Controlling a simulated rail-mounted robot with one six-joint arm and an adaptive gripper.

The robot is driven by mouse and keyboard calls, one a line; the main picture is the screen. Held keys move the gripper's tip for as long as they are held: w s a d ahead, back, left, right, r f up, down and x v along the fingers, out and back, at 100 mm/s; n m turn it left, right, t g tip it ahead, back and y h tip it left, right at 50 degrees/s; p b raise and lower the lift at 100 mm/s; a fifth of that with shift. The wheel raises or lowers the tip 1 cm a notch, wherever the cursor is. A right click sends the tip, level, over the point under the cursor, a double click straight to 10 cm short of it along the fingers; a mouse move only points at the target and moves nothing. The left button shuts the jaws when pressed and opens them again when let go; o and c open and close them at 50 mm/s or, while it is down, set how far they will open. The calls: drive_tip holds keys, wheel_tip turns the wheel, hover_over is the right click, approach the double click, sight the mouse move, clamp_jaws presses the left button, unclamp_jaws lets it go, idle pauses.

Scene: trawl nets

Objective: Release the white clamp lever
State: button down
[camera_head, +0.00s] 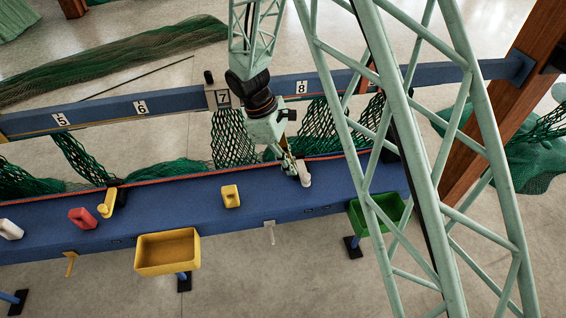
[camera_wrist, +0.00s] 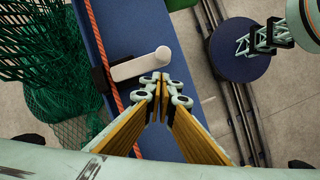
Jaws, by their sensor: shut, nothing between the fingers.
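The white clamp lever (camera_head: 304,174) is on the blue beam, at the end of my gripper (camera_head: 291,162) in the head view. In the wrist view the white lever (camera_wrist: 142,65) lies roughly flat across the beam, its left end at a dark base beside the orange rope (camera_wrist: 112,90). My gripper (camera_wrist: 160,87) is shut and empty, its yellow-lined fingers meeting just below the lever's right end. I cannot tell whether the tips touch the lever. In the head view, my gripper partly hides the clamp's base.
The blue beam (camera_head: 160,213) also carries a yellow clamp lever (camera_head: 107,204), a red block (camera_head: 82,218), a yellow block (camera_head: 231,196) and a white block (camera_head: 10,229). A yellow bin (camera_head: 167,253) and a green bin (camera_head: 365,219) are at its front. Green net (camera_head: 236,138) hangs behind.

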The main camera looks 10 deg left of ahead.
drive_tip(key=shift+d+f, duration=0.1)
drive_tip(key=shift+d, duration=0.9)
